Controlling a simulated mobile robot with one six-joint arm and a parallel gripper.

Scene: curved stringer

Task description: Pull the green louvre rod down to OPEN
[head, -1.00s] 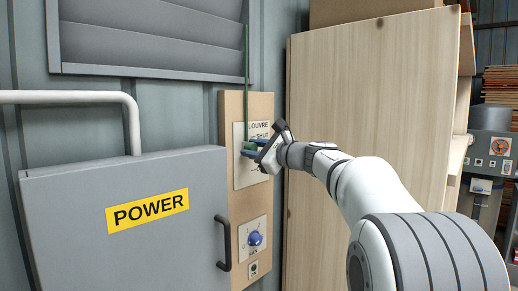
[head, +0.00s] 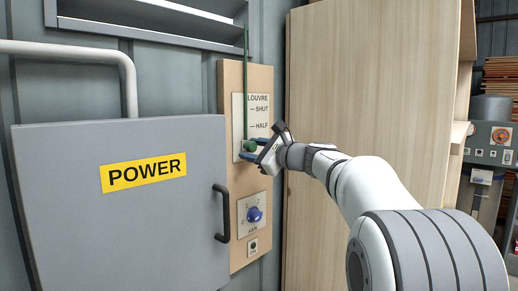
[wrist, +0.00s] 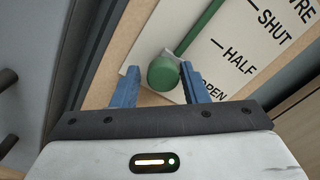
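The green louvre rod (head: 246,80) hangs down a pale label plate (head: 260,104) and ends in a green knob (head: 250,146). The knob sits below the HALF mark. In the wrist view, the knob (wrist: 163,73) lies between the blue fingertips of my gripper (wrist: 160,78), against or very near the right finger. A gap shows between the knob and the left finger, so the fingers stand open around it. The OPEN label (wrist: 210,92) is partly covered by my gripper in the wrist view and hidden in the head view. The louvre slats (head: 160,22) are at the top.
A grey POWER cabinet (head: 120,220) with a black handle (head: 222,213) stands left of the panel. A blue fan knob (head: 254,214) is below my gripper. A tall wooden board (head: 375,90) stands close on the right. A white pipe (head: 75,47) runs above the cabinet.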

